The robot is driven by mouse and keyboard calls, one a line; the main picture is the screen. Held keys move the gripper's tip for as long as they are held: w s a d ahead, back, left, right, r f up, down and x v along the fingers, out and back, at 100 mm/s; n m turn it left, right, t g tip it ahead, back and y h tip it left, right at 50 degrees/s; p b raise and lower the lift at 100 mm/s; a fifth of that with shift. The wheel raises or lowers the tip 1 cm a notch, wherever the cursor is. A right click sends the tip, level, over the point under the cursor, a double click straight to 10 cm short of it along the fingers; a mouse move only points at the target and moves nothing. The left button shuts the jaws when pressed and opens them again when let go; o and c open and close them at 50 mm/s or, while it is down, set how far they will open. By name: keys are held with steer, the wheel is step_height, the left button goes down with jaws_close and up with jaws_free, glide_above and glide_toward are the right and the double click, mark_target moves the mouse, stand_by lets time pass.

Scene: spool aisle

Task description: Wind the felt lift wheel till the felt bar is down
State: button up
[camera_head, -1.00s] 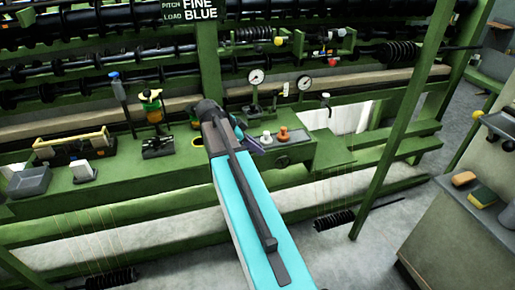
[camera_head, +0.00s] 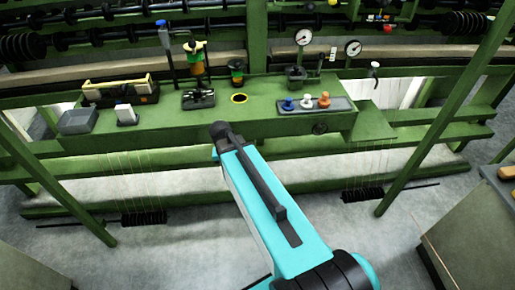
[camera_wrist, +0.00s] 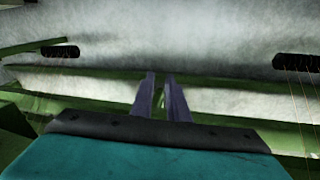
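A small dark round wheel (camera_head: 320,128) is on the front face of the green bench, below the tray of coloured knobs; it may be the felt lift wheel, but I see no label. A long pale strip (camera_head: 250,183) lies low below the bench between green rails; I cannot tell whether it is the felt bar. In the wrist view my gripper (camera_wrist: 160,76) has two purple-grey fingers with a narrow gap between them and nothing held. It points over green rails and pale surfaces, with no wheel in sight. In the head view my arm hides the gripper.
Two gauges (camera_head: 303,37) stand behind. Dark weights with threads (camera_head: 362,194) hang low. Slanted green posts stand either side. Grey floor is open in front.

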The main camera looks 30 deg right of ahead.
steer(key=s+a+f+n+y, duration=0.2)
steer(key=s+a+f+n, duration=0.3)
steer(key=s+a+f, duration=0.5)
steer(key=s+f+g, duration=0.2)
steer(key=s+f, duration=0.5)
steer(key=s, duration=0.2)
steer(key=s+f+n+g, duration=0.1)
steer(key=s+f+g, duration=0.2)
steer(key=s+f, duration=0.4)
steer(key=s, duration=0.3)
steer(key=shift+a, duration=0.25)
steer(key=shift+f, duration=0.1)
